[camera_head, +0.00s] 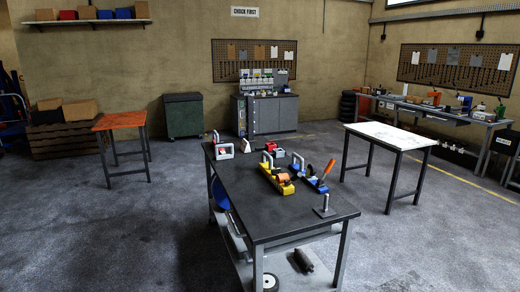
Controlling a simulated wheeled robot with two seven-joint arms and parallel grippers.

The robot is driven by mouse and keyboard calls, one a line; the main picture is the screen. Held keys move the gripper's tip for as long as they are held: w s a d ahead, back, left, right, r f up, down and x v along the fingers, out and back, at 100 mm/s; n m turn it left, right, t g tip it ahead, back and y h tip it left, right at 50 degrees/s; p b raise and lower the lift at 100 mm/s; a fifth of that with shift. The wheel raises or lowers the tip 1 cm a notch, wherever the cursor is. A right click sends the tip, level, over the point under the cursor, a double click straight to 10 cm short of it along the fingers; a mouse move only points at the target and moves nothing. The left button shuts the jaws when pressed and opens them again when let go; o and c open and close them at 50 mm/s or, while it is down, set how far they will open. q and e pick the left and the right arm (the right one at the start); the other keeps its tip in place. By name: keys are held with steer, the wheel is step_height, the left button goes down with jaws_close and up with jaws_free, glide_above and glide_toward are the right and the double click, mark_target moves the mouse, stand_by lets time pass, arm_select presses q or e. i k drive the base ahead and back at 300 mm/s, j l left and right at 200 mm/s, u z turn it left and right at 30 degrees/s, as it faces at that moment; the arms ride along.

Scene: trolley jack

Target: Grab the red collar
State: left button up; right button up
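A dark-topped workbench (240,207) stands in the middle of the view with several small items on it. A yellow jack-like body (270,176) with an orange part (284,178) lies near the bench's middle. A blue unit (318,186) with an orange handle (328,169) is to its right. Neither of my grippers is in view.
A grey post on a plate (324,208) stands near the bench's front right corner. A white-topped table (392,133) is to the right and an orange-topped table (118,120) to the left. The floor (100,235) at the left front is clear.

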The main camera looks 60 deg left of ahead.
mark_target(269, 147)
steer(key=u, duration=2.05)
steer(key=i+j+u, duration=0.5)
steer(key=i+j, duration=0.25)
steer(key=i+j+u, duration=0.15)
steer(key=i, duration=0.7)
steer(key=i+j+u, duration=0.2)
steer(key=i, duration=1.85)
steer(key=i+z, duration=0.1)
steer(key=i, duration=1.2)
steer(key=i+j, duration=0.1)
steer(key=i, duration=1.15)
steer(key=i+j, duration=0.1)
steer(key=i, duration=1.15)
steer(key=i+l+z, duration=0.15)
steer(key=i+z, duration=1.1)
steer(key=i+j+z, duration=0.2)
steer(key=z, duration=0.2)
steer(key=i, duration=0.05)
